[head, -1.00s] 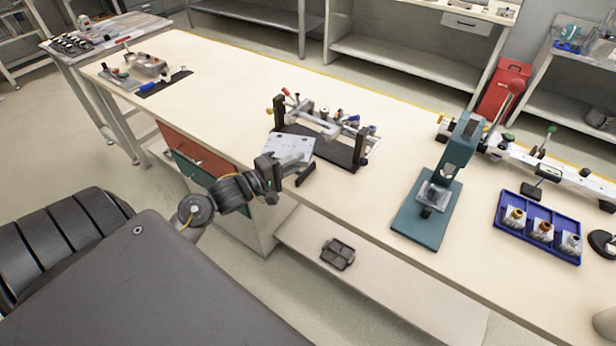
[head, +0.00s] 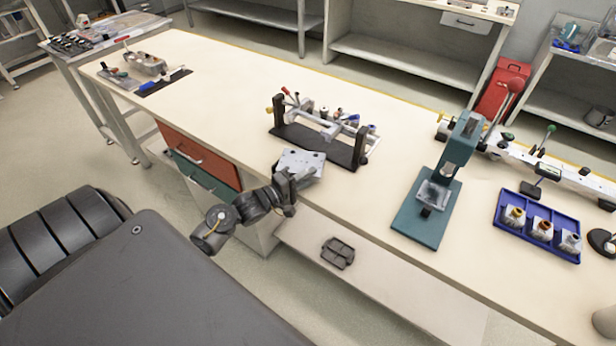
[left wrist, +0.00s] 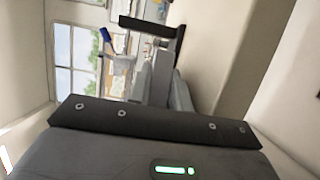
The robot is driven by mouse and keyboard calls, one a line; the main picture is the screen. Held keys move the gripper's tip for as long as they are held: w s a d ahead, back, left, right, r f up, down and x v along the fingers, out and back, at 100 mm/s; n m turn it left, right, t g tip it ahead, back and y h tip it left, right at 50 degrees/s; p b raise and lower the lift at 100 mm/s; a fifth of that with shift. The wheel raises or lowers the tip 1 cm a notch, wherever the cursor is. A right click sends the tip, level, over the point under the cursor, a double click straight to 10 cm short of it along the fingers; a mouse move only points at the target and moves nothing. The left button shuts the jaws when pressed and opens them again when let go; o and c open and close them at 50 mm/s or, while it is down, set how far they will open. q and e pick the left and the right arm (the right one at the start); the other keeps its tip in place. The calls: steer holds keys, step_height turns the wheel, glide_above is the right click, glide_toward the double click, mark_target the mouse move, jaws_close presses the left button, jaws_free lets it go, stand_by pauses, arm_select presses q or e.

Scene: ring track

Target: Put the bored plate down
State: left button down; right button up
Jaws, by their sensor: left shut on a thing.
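The bored plate (head: 299,163) is a flat light-grey metal plate with small holes. My left gripper (head: 293,183) is shut on the plate's near edge and holds it by the front edge of the workbench (head: 345,205). I cannot tell from the head view whether the plate touches the bench top. In the left wrist view, my dark gripper body fills the bottom and the fingertips are hard to make out. My right gripper is not in view.
A clamping fixture on a black base (head: 318,145) stands just behind the plate. A green press (head: 430,205) and a blue tray (head: 510,230) with several fittings stand to the right. Bench top between the plate and the press is clear.

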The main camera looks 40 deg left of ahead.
arm_select(q)
steer(key=c, duration=1.3)
jaws_free()
steer(key=b+v, duration=0.1)
steer(key=v, duration=1.1)
steer(key=shift+r, duration=0.1)
